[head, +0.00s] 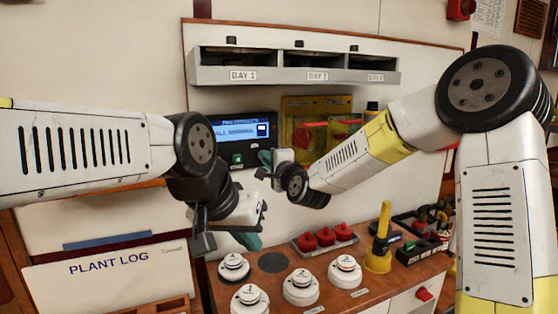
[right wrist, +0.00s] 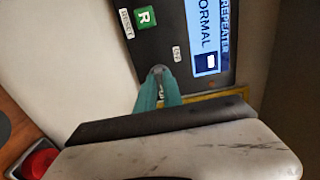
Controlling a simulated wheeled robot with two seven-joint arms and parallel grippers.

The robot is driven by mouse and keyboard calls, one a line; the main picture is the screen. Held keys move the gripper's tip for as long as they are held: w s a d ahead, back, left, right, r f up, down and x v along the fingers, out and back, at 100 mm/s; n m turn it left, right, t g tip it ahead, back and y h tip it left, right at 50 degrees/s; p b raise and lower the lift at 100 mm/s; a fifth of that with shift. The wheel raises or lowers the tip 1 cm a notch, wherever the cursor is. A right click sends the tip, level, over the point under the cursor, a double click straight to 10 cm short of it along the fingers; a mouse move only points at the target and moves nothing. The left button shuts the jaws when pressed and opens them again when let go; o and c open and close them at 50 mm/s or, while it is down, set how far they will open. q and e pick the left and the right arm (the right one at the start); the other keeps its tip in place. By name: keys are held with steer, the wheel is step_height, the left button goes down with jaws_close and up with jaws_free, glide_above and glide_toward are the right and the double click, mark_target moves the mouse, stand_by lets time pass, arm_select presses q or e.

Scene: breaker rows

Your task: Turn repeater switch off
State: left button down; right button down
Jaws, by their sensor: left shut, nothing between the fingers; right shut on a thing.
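The repeater panel (head: 232,127) is a black box with a lit blue screen, mounted on the white wall board. In the right wrist view the screen (right wrist: 207,38) reads "REPEATER" and "NORMAL", turned sideways. My right gripper (head: 266,163) is at the panel's lower right. Its teal fingers (right wrist: 158,88) are shut on a small dark switch (right wrist: 159,72) at the panel's edge, mostly hidden between them. Its position cannot be told. A green R button (right wrist: 145,18) sits beside it. My left gripper (head: 246,238) is shut and empty, lower and nearer, above the bench.
A yellow-framed box (head: 316,106) is right of the panel, under a shelf of bays (head: 295,70). The bench holds white round detectors (head: 300,287), red caps (head: 325,237) and a yellow cone-based stick (head: 379,250). A plant log board (head: 110,275) stands left.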

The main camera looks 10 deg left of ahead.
steer(key=shift+n, duration=0.3)
steer(key=shift+f+n, duration=0.1)
steer(key=shift+n, duration=8.5)
steer(key=c, duration=1.5)
jaws_free()
